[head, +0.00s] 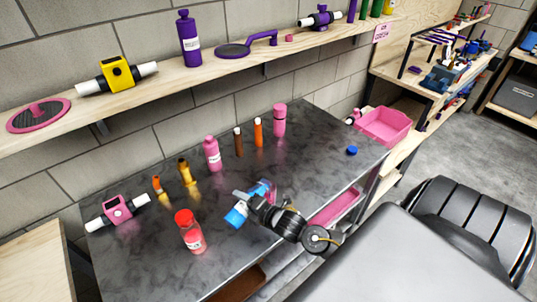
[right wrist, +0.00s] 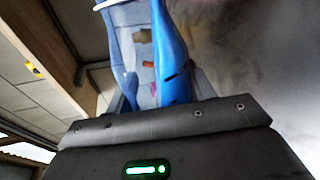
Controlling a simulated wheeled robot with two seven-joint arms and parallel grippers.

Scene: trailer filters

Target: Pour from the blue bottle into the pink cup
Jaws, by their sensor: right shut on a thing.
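My right gripper (head: 252,203) is shut on the blue bottle (head: 236,217), tilted well over above the middle front of the dark table. The gripper hides part of the bottle. A pink cylinder (head: 279,121), the most cup-like pink thing, stands upright at the back of the table, apart from the bottle. My left gripper is not in view.
A pink bottle (head: 212,154), a red-lidded pink jar (head: 191,235) and orange and brown tubes (head: 258,133) stand on the table (head: 330,135). A blue cap (head: 351,150) lies at right. A pink bin (head: 386,127) is beyond it. A wooden shelf (head: 170,78) runs along the wall.

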